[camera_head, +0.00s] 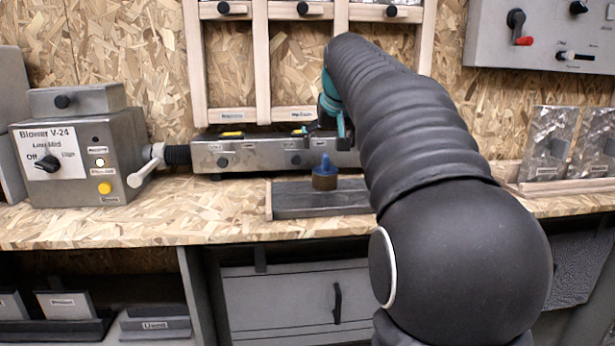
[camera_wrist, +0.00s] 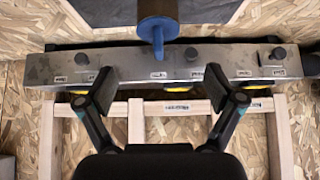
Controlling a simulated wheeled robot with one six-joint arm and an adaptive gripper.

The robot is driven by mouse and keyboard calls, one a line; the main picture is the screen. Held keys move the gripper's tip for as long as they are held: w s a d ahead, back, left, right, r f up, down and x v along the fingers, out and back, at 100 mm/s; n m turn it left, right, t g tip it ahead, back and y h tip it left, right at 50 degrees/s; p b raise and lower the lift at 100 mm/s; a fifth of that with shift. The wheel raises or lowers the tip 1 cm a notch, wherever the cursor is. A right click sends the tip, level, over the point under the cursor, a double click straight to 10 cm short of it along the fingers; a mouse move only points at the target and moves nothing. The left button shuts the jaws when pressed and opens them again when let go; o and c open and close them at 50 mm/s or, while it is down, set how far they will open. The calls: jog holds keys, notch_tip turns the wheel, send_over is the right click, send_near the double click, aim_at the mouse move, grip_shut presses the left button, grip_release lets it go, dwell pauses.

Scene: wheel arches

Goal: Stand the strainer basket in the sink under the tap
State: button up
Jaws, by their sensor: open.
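No sink, tap or strainer basket can be clearly made out. A short brown cylinder with a blue upright knob (camera_head: 324,176) stands on a dark grey tray (camera_head: 350,200) at the front of the bench; I cannot tell whether it is the basket. In the wrist view the brown cylinder (camera_wrist: 158,8) is cut off by the top edge, its blue knob pointing towards my gripper. My gripper (camera_wrist: 158,88) is open and empty, its fingers spread wide and apart from the knob. In the head view my gripper (camera_head: 335,118) is above and behind the cylinder, partly hidden by my arm.
A long metal box with black knobs (camera_head: 270,152) runs along the back of the bench, below a wooden frame (camera_head: 262,60). A grey blower box (camera_head: 75,160) stands at left. Foil-like packets (camera_head: 550,145) stand at right. Bare bench (camera_head: 200,215) lies left of the tray.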

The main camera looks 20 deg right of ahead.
aim_at(326, 157)
jog(key=x, duration=0.8)
jog(key=shift+x, duration=2.55)
jog(key=shift+s+f, duration=0.15)
jog(key=shift+s, duration=0.05)
jog(key=c, duration=1.4)
